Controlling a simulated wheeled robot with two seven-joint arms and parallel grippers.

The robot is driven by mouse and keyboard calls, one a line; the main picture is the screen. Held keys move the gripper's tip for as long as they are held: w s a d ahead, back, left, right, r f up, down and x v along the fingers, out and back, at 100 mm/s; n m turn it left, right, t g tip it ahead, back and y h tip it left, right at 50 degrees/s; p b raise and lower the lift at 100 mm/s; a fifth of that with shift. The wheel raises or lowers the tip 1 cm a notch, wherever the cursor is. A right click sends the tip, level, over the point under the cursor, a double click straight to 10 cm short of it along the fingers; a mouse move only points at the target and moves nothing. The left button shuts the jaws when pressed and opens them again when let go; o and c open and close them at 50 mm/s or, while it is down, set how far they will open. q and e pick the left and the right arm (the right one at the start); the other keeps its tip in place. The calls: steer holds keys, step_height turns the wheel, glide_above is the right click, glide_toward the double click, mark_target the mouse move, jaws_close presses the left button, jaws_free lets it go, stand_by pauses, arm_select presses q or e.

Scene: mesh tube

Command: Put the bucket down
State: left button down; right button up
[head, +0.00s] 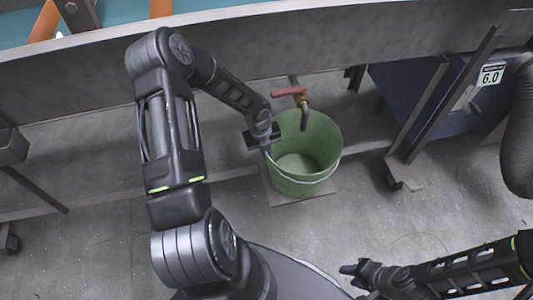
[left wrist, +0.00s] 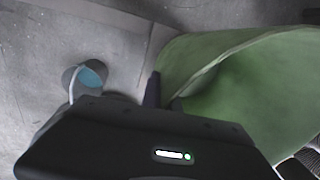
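The green bucket (head: 318,137) stands upright on a flat plate (head: 285,199) on the floor, under the tap. Its thin pale handle hangs down along the near side. It looks empty. My left gripper (head: 262,143) is at the bucket's left rim. In the left wrist view the bucket (left wrist: 240,95) fills the right side, and its left edge lies by my left gripper (left wrist: 165,96), whose fingertips show a gap. Whether they touch the wall is unclear. My right gripper (head: 347,275) is low at the right, away from the bucket, with nothing visible in it.
A tap with a red handle (head: 289,91) overhangs the bucket. A long grey trough (head: 300,45) runs across the back. A blue metal panel with frame legs (head: 410,95) stands at the right. Floor in front is clear.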

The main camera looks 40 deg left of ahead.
arm_select(q)
steer(key=shift+w+f, duration=0.1)
steer(key=c, duration=1.6)
jaws_free()
steer(key=shift+s+a+r+p, duration=0.15)
steer(key=shift+r+p, duration=0.2)
steer(key=shift+r, duration=0.9)
steer(key=shift+s+r+p, duration=0.2)
steer(key=shift+r+p, duration=0.2)
steer(key=shift+r, duration=0.8)
steer(key=shift+s+a+r+p, duration=0.15)
steer(key=shift+r+p, duration=0.2)
steer(key=shift+r, duration=0.9)
